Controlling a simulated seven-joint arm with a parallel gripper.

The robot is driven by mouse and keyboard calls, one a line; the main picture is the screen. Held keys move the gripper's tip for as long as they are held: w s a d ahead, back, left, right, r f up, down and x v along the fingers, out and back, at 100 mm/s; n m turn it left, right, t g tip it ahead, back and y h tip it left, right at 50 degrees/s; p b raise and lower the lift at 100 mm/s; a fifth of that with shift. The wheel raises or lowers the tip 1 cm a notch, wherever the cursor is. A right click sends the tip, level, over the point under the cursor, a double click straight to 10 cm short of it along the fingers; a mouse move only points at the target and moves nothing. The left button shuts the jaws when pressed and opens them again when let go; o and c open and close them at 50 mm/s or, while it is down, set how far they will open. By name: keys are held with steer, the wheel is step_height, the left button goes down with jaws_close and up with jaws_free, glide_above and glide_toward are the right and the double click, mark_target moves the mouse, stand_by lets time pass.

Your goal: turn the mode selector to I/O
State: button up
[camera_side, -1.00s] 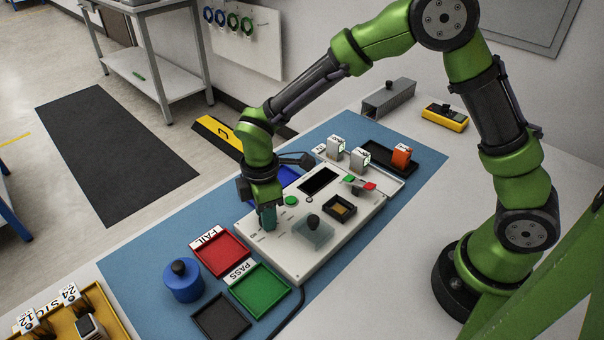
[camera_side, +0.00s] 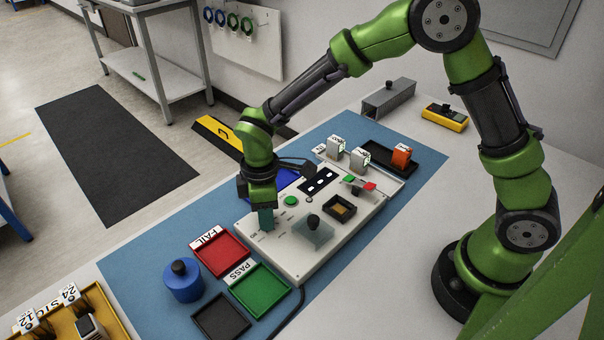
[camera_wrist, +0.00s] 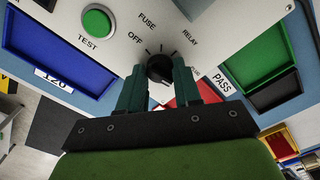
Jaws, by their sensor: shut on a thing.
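The mode selector is a round black knob (camera_wrist: 158,67) on the white test panel (camera_wrist: 222,15), with OFF, FUSE and RELAY printed around it in the wrist view. A further label to the right of the knob is mostly hidden by a finger. My gripper (camera_wrist: 160,78) has its two dark green fingers on either side of the knob, shut on it. I cannot tell clearly which mark the knob points to. In the side view my gripper (camera_side: 266,220) is at the panel's left part and hides the knob. The panel's display (camera_side: 318,181) shows several white blocks.
A green TEST button (camera_wrist: 97,22) is close to the knob. A red FAIL tray (camera_side: 222,252) and a green PASS tray (camera_side: 260,288) lie in front of the panel. A clear cover with a black knob (camera_side: 313,222) stands on the panel to the right.

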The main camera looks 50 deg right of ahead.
steer(key=o, duration=1)
steer(key=shift+o, duration=0.2)
step_height(320, 180, up, 17)
steer(key=s+d+r+m+t+y, duration=0.1)
steer(key=s+d+r+m+t, duration=0.1)
steer(key=s+d+m, duration=0.5)
steer(key=s+d+r+m+t+y, duration=0.1)
steer(key=s+d+r+m+t, duration=0.1)
steer(key=s+d+m+t, duration=0.3)
steer(key=s+d+m, duration=0.2)
steer(key=s, duration=0.1)
steer(key=shift+s+d+m, duration=0.3)
steer(key=shift+m, duration=0.1)
